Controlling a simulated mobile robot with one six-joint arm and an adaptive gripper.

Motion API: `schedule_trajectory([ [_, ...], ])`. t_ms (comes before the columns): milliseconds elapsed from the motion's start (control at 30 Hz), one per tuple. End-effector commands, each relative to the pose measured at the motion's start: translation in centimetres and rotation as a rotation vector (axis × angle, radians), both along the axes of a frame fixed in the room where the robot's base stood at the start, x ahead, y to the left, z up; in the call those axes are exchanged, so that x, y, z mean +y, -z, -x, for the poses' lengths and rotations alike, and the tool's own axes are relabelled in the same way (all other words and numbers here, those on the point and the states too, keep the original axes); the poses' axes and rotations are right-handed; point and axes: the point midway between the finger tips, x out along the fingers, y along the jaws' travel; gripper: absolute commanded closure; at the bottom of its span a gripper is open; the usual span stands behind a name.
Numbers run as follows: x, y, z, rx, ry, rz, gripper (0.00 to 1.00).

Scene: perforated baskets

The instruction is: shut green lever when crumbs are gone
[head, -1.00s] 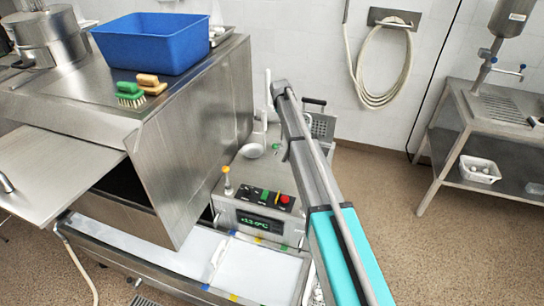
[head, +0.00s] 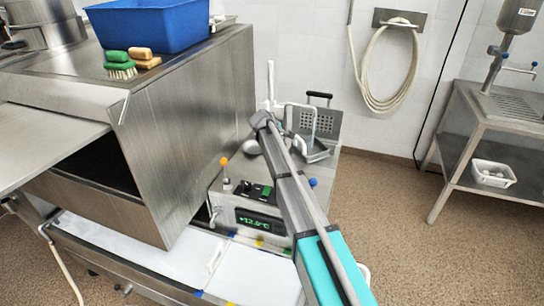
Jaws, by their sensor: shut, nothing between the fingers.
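My arm reaches up across the machine in the head view, and its far end stands in front of the perforated basket (head: 325,122). My gripper's fingers cannot be made out. I do not see a green lever; part of the machine is hidden behind my arm. A small lever with an orange knob (head: 224,162) stands upright at the left of the control box (head: 229,201). A green button (head: 267,191) sits on the box's top, beside my arm. A blue knob (head: 313,182) shows to the right of my arm. I cannot make out any crumbs for certain.
White troughs (head: 255,277) lie in front. A steel sink table (head: 452,145) stands at the right, with clear floor (head: 390,215) before it.

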Motion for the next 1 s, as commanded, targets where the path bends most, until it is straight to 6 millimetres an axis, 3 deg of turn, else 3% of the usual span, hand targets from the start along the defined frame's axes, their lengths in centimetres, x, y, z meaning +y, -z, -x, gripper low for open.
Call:
schedule_trajectory([
  [33, 0.2, 1.2, 0.5, -0.002, -0.026, 0.041, 1.00],
  [100, 0.4, 1.7, 0.8, -0.005, -0.062, 0.101, 1.00],
  [1000, 5.2, 7.4, 5.9, -0.005, -0.462, 0.909, 1.00],
])
